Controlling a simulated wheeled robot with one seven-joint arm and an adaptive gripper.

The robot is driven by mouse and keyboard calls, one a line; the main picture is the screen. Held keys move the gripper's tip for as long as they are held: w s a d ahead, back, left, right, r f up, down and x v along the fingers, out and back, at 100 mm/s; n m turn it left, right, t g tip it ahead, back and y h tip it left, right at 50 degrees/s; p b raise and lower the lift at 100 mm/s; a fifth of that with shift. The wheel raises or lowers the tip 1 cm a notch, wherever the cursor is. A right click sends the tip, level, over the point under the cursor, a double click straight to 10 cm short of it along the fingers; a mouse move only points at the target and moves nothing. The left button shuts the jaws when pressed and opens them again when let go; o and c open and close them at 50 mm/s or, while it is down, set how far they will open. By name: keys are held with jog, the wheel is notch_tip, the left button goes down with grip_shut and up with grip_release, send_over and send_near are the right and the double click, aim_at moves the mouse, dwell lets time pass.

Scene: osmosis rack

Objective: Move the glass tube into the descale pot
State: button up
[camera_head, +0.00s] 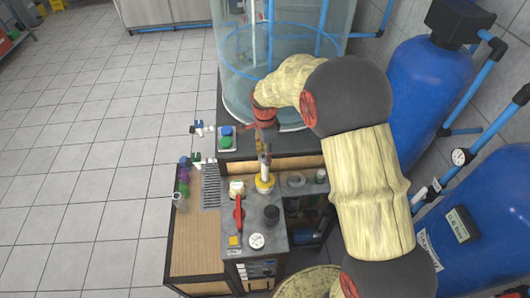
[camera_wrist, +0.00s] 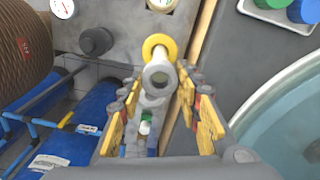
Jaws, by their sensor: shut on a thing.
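My gripper (camera_head: 264,152) points down over the grey bench top. In the wrist view its yellow-padded fingers (camera_wrist: 159,84) are closed around the upper end of a pale upright tube (camera_wrist: 158,78), which I take for the glass tube. In the head view the tube (camera_head: 265,175) shows below the fingers. Its lower end meets a yellow ring (camera_head: 264,187) on the bench; I cannot tell whether it rests in it or just above. A dark round cup (camera_head: 271,214) stands toward the front of the bench. I cannot tell for sure which vessel is the descale pot.
A red-handled part (camera_head: 238,212), a pale pot (camera_head: 236,188) and a gauge (camera_head: 257,241) crowd the bench. A large clear tank (camera_head: 235,80) stands behind, with blue cylinders (camera_head: 425,85) at right. Green and blue knobs (camera_head: 226,137) sit at the back left.

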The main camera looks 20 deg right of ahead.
aim_at(265, 174)
jog(key=shift+f+b, duration=0.55)
jog(key=shift+f, duration=0.75)
jog(key=shift+f+b, duration=2.15)
jog(key=shift+f, duration=1.75)
jog(key=shift+f+b, duration=0.65)
jog(key=shift+f, duration=0.6)
jog(key=o, duration=0.9)
jog(key=o, duration=0.3)
jog(key=shift+o, duration=0.6)
